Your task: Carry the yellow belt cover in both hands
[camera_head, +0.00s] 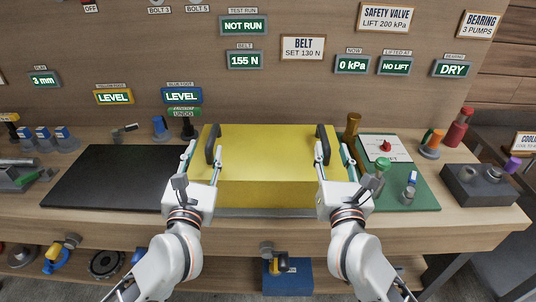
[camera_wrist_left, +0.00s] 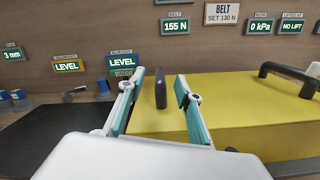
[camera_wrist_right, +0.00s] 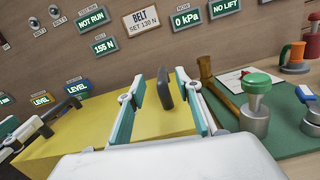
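The yellow belt cover (camera_head: 268,150) is a wide box on the bench in the head view, with a black handle near each end. My left gripper (camera_head: 204,150) is open at the left handle (camera_head: 212,144); in the left wrist view that handle (camera_wrist_left: 161,88) stands between the spread fingers (camera_wrist_left: 158,90), not clamped. My right gripper (camera_head: 331,148) is open at the right handle (camera_head: 322,144); in the right wrist view that handle (camera_wrist_right: 165,90) stands between the spread fingers (camera_wrist_right: 160,90), apart from them. The cover's underside is hidden.
A black mat (camera_head: 110,178) lies bare left of the cover. A green mat (camera_head: 418,195) at right holds a green-topped knob (camera_head: 382,165) and other small parts. The panel wall (camera_head: 300,90) is behind.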

